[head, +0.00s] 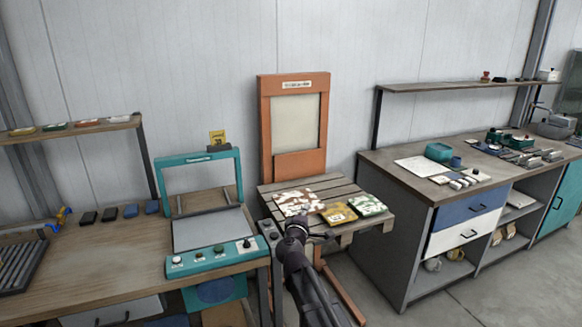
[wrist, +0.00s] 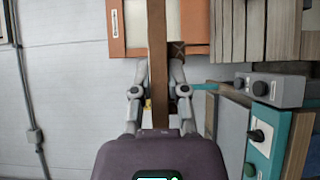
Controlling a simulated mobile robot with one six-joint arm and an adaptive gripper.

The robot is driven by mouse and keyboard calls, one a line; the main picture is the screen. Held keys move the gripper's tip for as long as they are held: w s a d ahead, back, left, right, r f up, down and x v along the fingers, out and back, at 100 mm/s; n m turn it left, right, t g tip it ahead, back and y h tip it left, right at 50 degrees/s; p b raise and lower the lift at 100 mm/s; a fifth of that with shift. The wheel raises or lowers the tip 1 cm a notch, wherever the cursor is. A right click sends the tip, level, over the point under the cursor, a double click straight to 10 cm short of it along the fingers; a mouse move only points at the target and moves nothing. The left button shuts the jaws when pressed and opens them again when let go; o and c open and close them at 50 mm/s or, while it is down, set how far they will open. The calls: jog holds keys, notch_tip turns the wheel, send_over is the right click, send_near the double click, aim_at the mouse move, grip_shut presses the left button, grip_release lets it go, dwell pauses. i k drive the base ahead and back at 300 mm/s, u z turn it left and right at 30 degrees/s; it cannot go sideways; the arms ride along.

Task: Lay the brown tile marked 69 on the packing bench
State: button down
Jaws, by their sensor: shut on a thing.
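My gripper (wrist: 158,88) is shut on a brown slab (wrist: 158,45), seen edge-on in the wrist view, running up between the two fingers. I take it for the brown tile; no number 69 is readable. In the head view my gripper (head: 296,224) is at the near edge of the slatted table, right below a white-and-brown mottled tile (head: 296,201). I cannot tell whether this tile is the held one or how high it is. A bench (head: 405,185) with a wooden top stands at the right; no label shows whether it is the packing bench.
The slatted table (head: 345,186) also bears a yellow tile (head: 338,213) and a green-and-white tile (head: 367,205). An orange frame (head: 265,120) stands behind it, a teal-framed machine (head: 190,265) to its left. The right bench holds a white sheet (head: 420,166), a teal box (head: 439,152) and small items.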

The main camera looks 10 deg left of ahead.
aim_at(104, 261)
jog(key=z, duration=0.05)
jog(key=k, duration=1.35)
jog(key=u, duration=0.65)
jog(key=i, duration=0.9)
jog(key=u, duration=0.05)
